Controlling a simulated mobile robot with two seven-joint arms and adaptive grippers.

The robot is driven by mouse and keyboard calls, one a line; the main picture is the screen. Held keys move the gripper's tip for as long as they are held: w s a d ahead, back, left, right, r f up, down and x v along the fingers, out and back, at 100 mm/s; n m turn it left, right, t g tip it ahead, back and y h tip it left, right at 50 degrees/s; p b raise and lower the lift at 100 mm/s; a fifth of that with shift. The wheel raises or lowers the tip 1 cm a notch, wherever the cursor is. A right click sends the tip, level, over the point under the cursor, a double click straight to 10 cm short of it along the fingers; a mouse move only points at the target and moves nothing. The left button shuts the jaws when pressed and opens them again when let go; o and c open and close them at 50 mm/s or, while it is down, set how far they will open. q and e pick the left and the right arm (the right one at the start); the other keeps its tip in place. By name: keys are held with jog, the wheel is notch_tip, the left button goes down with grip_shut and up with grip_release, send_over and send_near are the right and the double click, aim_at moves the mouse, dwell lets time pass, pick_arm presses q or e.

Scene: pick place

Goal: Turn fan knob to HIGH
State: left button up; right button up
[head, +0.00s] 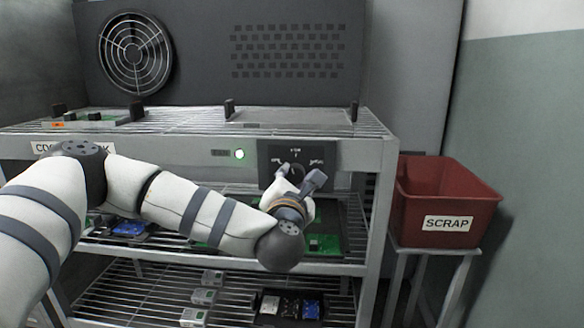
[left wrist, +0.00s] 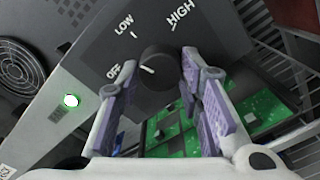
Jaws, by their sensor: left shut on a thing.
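The fan knob (left wrist: 158,68) is a round black dial on a dark panel marked OFF, LOW and HIGH. Its white pointer line is turned to the left side, toward the OFF label (left wrist: 119,78). The HIGH label (left wrist: 181,12) is at the panel's upper right. My left gripper (left wrist: 160,82) has its purple-padded fingers on either side of the knob and is shut on it. In the head view my left gripper (head: 292,184) is at the control panel (head: 325,155), hiding part of the knob. My right gripper is in neither view.
A green light (head: 239,154) glows left of the panel. The fan grille (head: 135,54) is above the rack. Wire shelves below hold boards (head: 130,229) and small boxes (head: 203,296). A red SCRAP bin (head: 447,187) stands at right.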

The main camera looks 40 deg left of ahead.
pick_arm(q)
jog(key=m+p, duration=0.2)
jog(key=r+m+p, duration=0.1)
jog(key=m, duration=0.1)
jog(key=shift+m+p, duration=0.3)
jog(key=shift+p, duration=0.1)
jog(key=m+p, duration=0.2)
jog(key=m, duration=0.1)
jog(key=shift+m+p, duration=0.3)
jog(key=shift+p, duration=0.05)
jog(key=m+p, duration=0.2)
jog(key=m, duration=0.2)
jog(key=shift+f+m+p, duration=0.15)
jog(key=shift+m+p, duration=0.7)
jog(key=shift+m, duration=0.85)
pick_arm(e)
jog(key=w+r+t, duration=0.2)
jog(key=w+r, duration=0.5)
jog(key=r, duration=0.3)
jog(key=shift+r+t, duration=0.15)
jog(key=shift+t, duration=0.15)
pick_arm(q)
jog(key=shift+f, duration=0.1)
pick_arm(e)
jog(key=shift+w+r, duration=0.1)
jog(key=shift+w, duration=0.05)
pick_arm(q)
jog(key=o, duration=1.2)
jog(key=shift+c, duration=0.2)
